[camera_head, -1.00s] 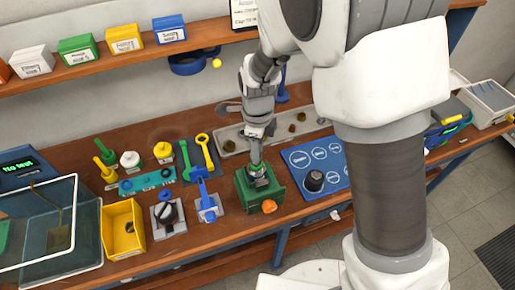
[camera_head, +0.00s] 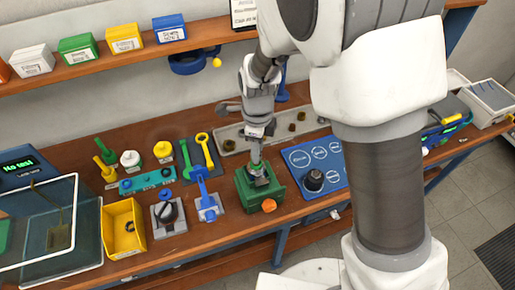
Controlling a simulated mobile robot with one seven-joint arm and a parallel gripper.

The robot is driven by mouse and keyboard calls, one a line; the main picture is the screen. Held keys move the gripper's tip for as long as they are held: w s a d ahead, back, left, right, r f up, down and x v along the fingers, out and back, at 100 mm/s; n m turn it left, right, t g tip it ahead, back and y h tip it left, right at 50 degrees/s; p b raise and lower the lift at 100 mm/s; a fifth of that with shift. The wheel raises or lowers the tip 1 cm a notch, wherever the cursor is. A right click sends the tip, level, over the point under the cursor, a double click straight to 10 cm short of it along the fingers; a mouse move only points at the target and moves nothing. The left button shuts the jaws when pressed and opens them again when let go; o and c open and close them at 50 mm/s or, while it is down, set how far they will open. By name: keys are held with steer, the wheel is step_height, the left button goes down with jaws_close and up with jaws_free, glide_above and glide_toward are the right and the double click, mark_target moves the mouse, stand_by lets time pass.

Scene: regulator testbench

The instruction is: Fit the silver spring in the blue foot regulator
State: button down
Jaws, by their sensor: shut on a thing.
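My gripper (camera_head: 257,160) points down over the green block-shaped holder (camera_head: 262,196) with an orange knob, at the middle of the bench. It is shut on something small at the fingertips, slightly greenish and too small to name. A dark grey part (camera_head: 261,183) sits in the top of the holder, just below my fingertips. Whether they touch it I cannot tell. I cannot make out the silver spring, nor a blue foot on the part in the holder. A dark, round regulator-like body (camera_head: 313,181) stands on the blue mat (camera_head: 300,158) to the right.
A grey tray (camera_head: 232,139) with several small parts lies behind.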

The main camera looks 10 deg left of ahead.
steer(key=shift+f+b, duration=0.45)
steer(key=shift+f, duration=0.6)
stand_by(0.9)
jaws_free()
stand_by(0.6)
steer(key=shift+r, duration=0.15)
steer(key=shift+r+p, duration=2.8)
steer(key=shift+r, duration=1.05)
